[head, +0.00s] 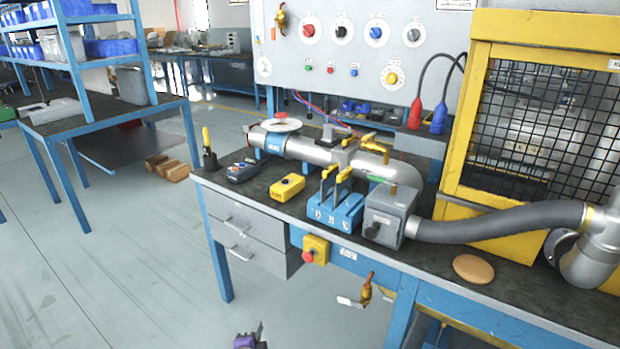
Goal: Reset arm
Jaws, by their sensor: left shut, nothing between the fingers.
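My left gripper (256,334) shows at the bottom edge of the head view, over the open floor in front of the bench. Only its purple and dark tip part is in the picture. It is shut and empty, well apart from the workbench (500,300) and touching nothing. The rest of my left arm is out of the picture. My right gripper is not in view.
The bench holds a metal blower pipe (310,150), a blue lever block (335,208), a grey box (390,215) with a hose (490,222), and a yellow cage (545,35). A brass-coloured handle (366,290) sticks out below the bench front. Floor at left is clear.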

